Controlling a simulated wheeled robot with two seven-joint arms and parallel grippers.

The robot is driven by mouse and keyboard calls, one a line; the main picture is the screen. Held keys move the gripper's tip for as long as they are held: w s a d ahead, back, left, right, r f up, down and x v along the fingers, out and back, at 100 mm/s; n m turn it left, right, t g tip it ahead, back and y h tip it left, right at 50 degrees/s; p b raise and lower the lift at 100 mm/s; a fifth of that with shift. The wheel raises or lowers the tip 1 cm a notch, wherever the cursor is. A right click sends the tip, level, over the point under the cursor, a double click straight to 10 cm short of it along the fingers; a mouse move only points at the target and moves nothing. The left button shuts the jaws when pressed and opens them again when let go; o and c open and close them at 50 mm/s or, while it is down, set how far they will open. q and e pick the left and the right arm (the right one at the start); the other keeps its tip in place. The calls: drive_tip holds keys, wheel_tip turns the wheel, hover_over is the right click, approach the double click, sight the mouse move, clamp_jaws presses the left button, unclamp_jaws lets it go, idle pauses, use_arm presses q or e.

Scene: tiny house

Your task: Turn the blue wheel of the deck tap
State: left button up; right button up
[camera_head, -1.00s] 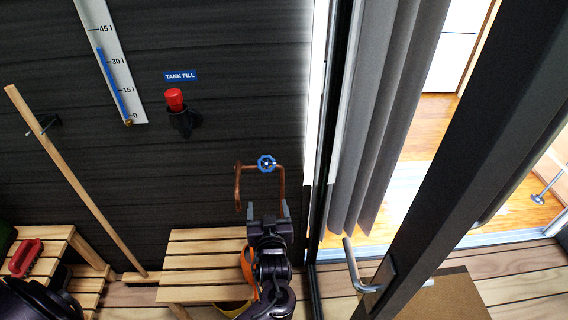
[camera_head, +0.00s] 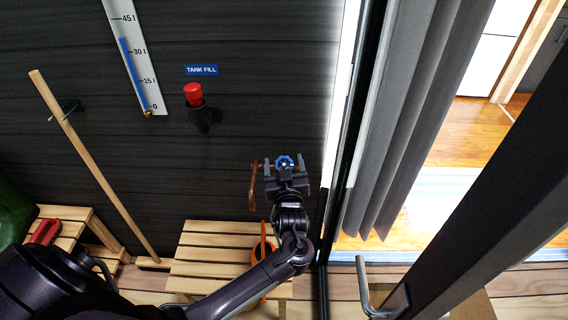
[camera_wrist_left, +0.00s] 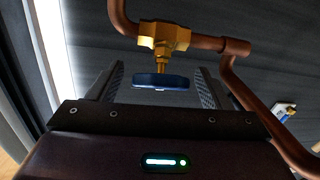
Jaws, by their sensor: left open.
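The blue wheel (camera_head: 285,162) of the deck tap is on a copper pipe (camera_head: 253,188) against the dark wall. In the left wrist view the blue wheel (camera_wrist_left: 161,81) hangs on a brass valve body (camera_wrist_left: 164,37) between the two fingers. My left gripper (camera_head: 284,168) is open, with one finger on each side of the wheel and gaps showing. In the left wrist view the same gripper (camera_wrist_left: 160,88) shows both fingers apart. The gripper hides much of the pipe in the head view. My right gripper is not in view.
A slatted wooden bench (camera_head: 215,250) stands below the tap, with an orange bucket (camera_head: 250,274) beside my arm. A red-capped tank fill (camera_head: 193,94) and a level gauge (camera_head: 133,60) are on the wall. A glass door with a handle (camera_head: 364,285) stands at the right.

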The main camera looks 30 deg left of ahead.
use_arm(q)
drive_tip(key=c, duration=1)
drive_tip(key=shift+f+n+y+b, duration=0.15)
drive_tip(key=shift+n+y+b, duration=0.3)
drive_tip(key=shift+n, duration=0.25)
drive_tip(key=shift+n+g+y+b, duration=0.4)
drive_tip(key=shift+n+g, duration=0.2)
drive_tip(key=shift+g, duration=0.1)
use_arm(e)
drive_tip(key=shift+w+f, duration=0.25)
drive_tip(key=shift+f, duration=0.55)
use_arm(q)
drive_tip(key=o, duration=1)
drive_tip(key=v, duration=0.7)
drive_tip(key=shift+s+d+b, duration=0.3)
drive_tip(key=shift+b, duration=0.05)
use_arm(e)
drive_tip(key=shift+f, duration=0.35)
